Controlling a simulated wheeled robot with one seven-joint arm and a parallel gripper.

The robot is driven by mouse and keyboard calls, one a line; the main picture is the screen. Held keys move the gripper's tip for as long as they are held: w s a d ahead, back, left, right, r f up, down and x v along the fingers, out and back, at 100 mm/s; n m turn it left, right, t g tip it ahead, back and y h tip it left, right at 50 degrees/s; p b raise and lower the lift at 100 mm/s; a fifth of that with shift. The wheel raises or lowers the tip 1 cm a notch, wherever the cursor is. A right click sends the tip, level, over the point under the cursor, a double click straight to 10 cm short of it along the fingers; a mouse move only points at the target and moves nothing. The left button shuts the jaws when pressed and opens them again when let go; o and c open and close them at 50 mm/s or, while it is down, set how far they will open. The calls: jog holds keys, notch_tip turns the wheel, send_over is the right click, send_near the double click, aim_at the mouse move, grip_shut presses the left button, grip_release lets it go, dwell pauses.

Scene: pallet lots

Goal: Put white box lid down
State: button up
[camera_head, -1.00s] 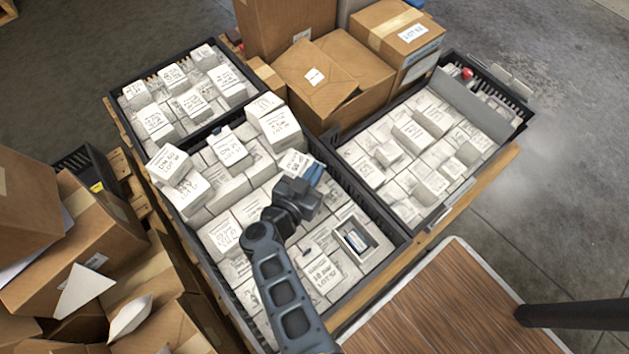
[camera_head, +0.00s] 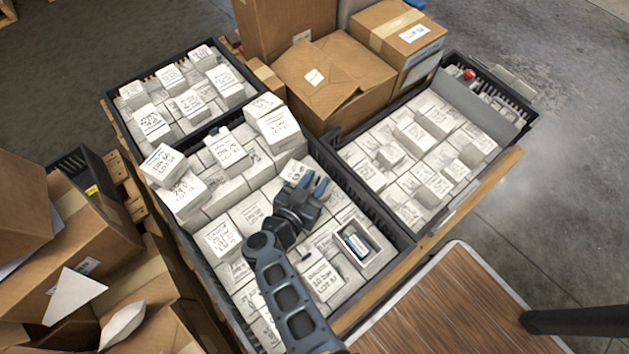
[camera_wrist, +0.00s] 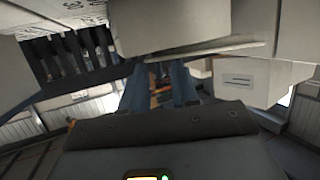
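My gripper (camera_head: 313,184) is over the middle crate (camera_head: 375,203), its two blue fingers spread apart. In the wrist view the fingers (camera_wrist: 159,88) also stand apart, with no white panel clearly between them. A white piece with dark print, apparently the lid (camera_head: 293,172), lies on the boxes just left of the fingertips. In the wrist view a thin white panel edge (camera_wrist: 205,50) crosses just beyond the fingertips. I cannot tell whether the fingers touch it. An open white box (camera_head: 366,246) with a blue-and-white item inside stands right of my gripper, near the crate's right side.
White boxes fill the middle crate, some stacked higher at its back left. More white boxes fill the right crate (camera_head: 505,90) and the back left crate (camera_head: 243,72). Brown cartons (camera_head: 335,75) stand behind and at the left. A wooden tabletop (camera_head: 460,310) is at front right.

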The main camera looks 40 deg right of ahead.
jog(key=shift+r, duration=0.1)
jog(key=shift+r, duration=0.15)
jog(key=p+v, duration=0.2)
jog(key=v, duration=1)
